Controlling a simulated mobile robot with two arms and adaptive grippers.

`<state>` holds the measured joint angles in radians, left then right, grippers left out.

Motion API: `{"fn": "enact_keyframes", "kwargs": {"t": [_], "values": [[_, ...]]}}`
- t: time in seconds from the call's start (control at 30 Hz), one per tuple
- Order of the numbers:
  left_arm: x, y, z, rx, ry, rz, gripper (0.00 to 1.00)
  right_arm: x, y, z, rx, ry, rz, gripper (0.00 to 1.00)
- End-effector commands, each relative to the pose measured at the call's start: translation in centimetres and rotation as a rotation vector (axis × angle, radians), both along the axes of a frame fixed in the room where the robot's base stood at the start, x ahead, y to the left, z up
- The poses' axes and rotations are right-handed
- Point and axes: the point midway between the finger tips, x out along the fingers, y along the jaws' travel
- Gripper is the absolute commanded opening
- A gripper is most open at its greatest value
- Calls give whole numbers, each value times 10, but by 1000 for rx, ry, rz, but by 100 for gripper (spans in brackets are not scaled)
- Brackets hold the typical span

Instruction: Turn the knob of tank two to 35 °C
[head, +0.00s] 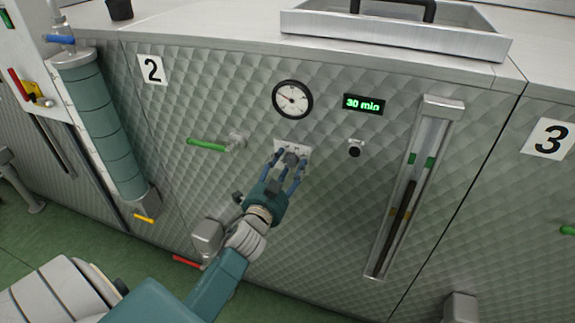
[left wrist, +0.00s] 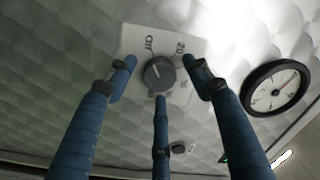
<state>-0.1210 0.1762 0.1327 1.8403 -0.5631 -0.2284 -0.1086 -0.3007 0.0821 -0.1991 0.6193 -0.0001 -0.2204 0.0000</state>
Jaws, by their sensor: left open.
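Tank two has a quilted metal front (head: 340,185) with a "2" label (head: 152,70). Its dark round knob (head: 291,157) sits on a small white scale plate (head: 281,145) below a round dial gauge (head: 292,99). In the left wrist view, the knob (left wrist: 158,73) shows between the fingers, with lettering like "Off" and "20" on the plate (left wrist: 200,46). My left gripper (head: 287,164) is open, its blue fingers spread around the knob, with gaps visible beside it. I cannot tell whether a fingertip touches. The knob's exact setting is too small to read. My right gripper is out of view.
A green-handled valve (head: 208,145) is left of the plate. A green "30 min" display (head: 364,104), a black button (head: 355,148) and a vertical sight glass (head: 408,190) are to the right. A metal tray (head: 395,32) lies on top. A red handle (head: 187,261) is below.

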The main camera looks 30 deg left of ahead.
Motion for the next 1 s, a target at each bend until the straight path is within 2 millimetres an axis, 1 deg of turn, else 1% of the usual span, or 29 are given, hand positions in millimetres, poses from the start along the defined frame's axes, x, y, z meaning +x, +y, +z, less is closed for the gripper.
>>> {"fn": "enact_keyframes", "kwargs": {"t": [0.17, 0.2, 0.27, 0.3, 0.37, 0.4, 0.43, 0.77, 1.0], "values": [[0, 0, 0, 0, 0, 0, 51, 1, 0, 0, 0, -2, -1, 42], [0, 0, 0, 0, 0, 0, 49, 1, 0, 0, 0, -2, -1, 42], [0, 0, 0, 0, 0, 0, 37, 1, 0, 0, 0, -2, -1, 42], [0, 0, 0, 0, 1, -1, 29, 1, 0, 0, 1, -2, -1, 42], [0, 0, 0, 0, 1, -1, 17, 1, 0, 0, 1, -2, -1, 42], [0, 0, 0, 0, 1, -1, 9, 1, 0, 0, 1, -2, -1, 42], [0, 0, 0, 0, 0, -1, 6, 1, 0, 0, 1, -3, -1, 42], [0, -1, 0, 31, 8, -1, 6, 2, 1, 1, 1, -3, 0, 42], [0, 0, 0, 159, 38, -2, 6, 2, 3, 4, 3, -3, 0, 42]]}}
